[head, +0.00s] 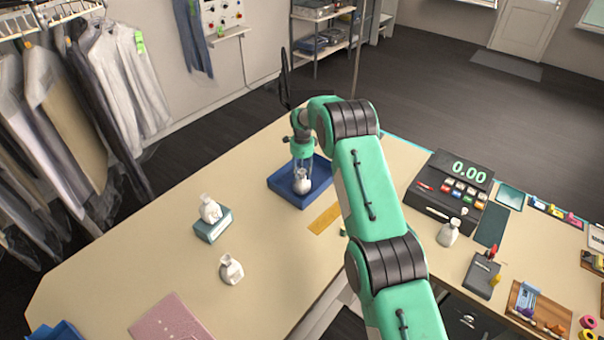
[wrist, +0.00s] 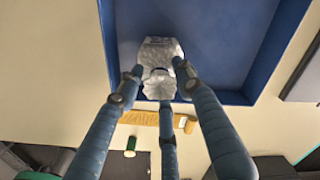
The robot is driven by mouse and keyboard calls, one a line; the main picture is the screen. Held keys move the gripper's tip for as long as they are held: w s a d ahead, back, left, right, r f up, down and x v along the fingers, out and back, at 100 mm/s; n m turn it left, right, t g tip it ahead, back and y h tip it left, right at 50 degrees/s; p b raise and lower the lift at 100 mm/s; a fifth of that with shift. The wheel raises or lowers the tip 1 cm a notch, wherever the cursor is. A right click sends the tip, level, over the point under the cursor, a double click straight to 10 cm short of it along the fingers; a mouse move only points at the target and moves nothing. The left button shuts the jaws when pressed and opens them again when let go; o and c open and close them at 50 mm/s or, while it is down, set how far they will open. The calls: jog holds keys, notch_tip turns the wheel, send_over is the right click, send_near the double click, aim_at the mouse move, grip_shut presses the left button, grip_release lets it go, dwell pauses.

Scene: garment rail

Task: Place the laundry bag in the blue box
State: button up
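The white laundry bag (head: 302,184) is inside the outline of the blue box (head: 284,186), near its front right side. The box lies on the beige counter. In the wrist view the bag (wrist: 160,50) shows its gathered top towards me, over the blue floor of the box (wrist: 215,45). My gripper (head: 303,170) is above the box, its three fingers around the bag's neck. In the wrist view the fingertips (wrist: 158,76) sit close on either side of the neck and below it. Whether they press on it, and whether the bag rests on the floor, I cannot tell.
Similar white bags stand on the counter (head: 231,270), on a teal block (head: 213,226) and by the cash register (head: 448,232). A yellow strip (head: 325,219) lies by the box. A pink folder (head: 172,320) is at the front. Garments (head: 120,75) hang at the left.

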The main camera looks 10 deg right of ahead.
jog(key=shift+r, duration=0.2)
notch_tip(320, 180, up, 12)
jog(key=b, duration=0.2)
dwell(0.6)
dwell(0.6)
